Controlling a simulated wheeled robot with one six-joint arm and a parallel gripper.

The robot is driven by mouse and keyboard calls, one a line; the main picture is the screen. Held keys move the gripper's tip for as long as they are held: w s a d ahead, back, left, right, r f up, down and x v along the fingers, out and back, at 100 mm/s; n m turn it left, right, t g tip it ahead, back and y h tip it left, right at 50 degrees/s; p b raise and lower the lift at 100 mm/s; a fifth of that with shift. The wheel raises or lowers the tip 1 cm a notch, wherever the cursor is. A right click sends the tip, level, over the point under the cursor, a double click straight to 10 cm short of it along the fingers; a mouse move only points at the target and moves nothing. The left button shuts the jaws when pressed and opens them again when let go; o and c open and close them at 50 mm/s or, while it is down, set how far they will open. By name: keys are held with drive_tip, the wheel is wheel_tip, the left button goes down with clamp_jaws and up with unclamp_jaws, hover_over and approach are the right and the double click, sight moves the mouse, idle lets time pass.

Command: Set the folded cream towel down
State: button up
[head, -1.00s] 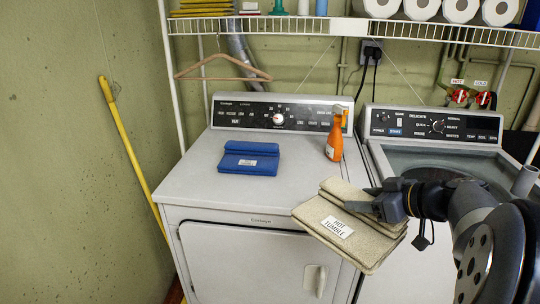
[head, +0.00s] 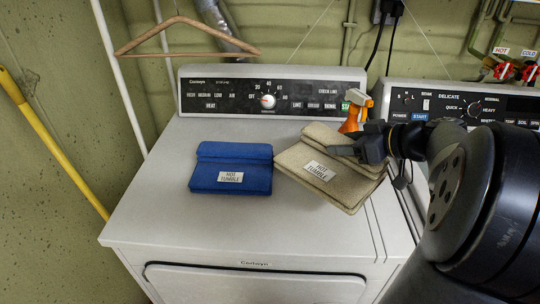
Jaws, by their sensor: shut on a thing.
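The folded cream towel (head: 318,187), with a white "HOT TUMBLE" label, is at the right part of the dryer top (head: 165,215) in the head view. My gripper (head: 352,150) is shut on its upper right edge. The towel looks tilted; I cannot tell whether its underside touches the dryer. A folded blue towel (head: 235,152) with the same label lies flat on the dryer, just left of the cream towel. The gripper and towel hide the lower part of an orange spray bottle (head: 352,122).
The dryer's control panel (head: 225,95) rises at the back. A washer (head: 440,105) stands to the right. A wooden hanger (head: 185,38) hangs above the dryer. The dryer top is clear in front of and left of the blue towel.

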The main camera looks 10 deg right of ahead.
sight(383, 178)
wheel_tip(383, 178, down, 10)
drive_tip(key=shift+r, duration=0.15)
idle(0.4)
drive_tip(key=shift+f, duration=0.3)
drive_tip(key=o, duration=1.2)
drive_tip(key=shift+o, duration=0.2)
drive_tip(key=shift+r, duration=0.1)
drive_tip(key=shift+r, duration=0.15)
drive_tip(key=v, duration=1.2)
drive_tip(key=shift+s+b, duration=0.1)
drive_tip(key=shift+b, duration=0.3)
